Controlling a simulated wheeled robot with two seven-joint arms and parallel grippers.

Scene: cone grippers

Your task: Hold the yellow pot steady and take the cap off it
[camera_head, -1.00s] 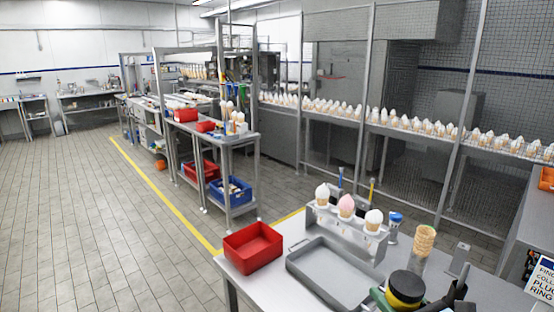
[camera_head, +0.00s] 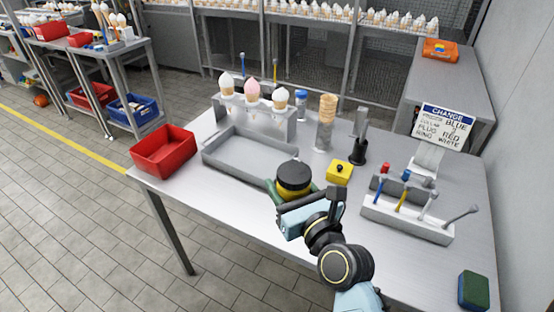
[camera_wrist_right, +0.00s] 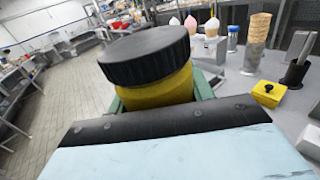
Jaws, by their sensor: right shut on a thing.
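The yellow pot (camera_head: 292,195) wears a broad black ribbed cap (camera_head: 294,175). It is upright near the table's front edge, just right of the grey tray. My right gripper (camera_head: 291,192) is shut around the pot's body, with green fingers on either side below the cap. In the right wrist view the pot (camera_wrist_right: 160,92) sits between the fingers with the cap (camera_wrist_right: 146,53) on top. I cannot tell whether the pot's base touches the table. My left gripper is not in view.
The grey tray (camera_head: 222,160) and red bin (camera_head: 163,148) lie to the left, with a cone rack (camera_head: 253,104) behind. A yellow box with a black knob (camera_head: 339,172) is right of the pot. A tool holder (camera_head: 407,220), sign (camera_head: 443,127) and sponge (camera_head: 473,290) are farther right.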

